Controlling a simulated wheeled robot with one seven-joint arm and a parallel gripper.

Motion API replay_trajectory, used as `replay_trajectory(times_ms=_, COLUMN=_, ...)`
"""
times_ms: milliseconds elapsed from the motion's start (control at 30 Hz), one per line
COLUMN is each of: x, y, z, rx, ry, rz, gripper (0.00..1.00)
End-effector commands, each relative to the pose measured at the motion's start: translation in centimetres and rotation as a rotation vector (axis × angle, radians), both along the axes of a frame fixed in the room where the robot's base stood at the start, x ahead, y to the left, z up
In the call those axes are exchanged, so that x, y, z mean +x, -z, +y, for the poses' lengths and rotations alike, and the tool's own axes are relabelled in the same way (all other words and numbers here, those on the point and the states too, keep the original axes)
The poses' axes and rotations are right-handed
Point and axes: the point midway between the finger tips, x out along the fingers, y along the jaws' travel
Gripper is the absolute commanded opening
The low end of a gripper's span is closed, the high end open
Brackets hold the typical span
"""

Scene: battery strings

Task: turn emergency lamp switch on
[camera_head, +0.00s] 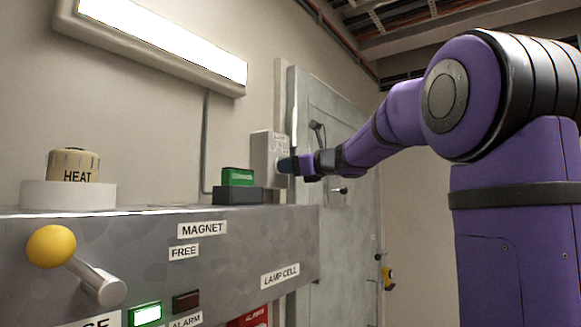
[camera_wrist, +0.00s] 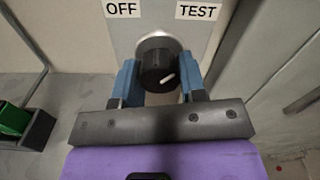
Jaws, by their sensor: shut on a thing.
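The emergency lamp switch is a black round knob (camera_wrist: 158,66) with a white pointer mark, on a grey box. The mark points to the lower right in the wrist view. The labels OFF (camera_wrist: 122,9) and TEST (camera_wrist: 198,10) show above the knob; any other label is out of the wrist view. My gripper (camera_wrist: 158,84) has its blue fingers on both sides of the knob and is shut on it. In the head view, my gripper (camera_head: 287,165) reaches the front of the grey switch box (camera_head: 262,152) and hides the knob.
A lit lamp (camera_head: 160,40) hangs on the wall above. A grey door (camera_head: 335,120) stands behind my arm.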

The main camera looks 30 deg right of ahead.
Motion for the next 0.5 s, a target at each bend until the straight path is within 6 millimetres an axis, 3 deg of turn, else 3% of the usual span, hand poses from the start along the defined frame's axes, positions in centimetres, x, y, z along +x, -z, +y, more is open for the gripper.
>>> replay_trajectory(times_ms=500, x=0.02, y=0.01, z=-0.02, rx=-0.314, ry=-0.001, rz=-0.114, gripper=0.15)
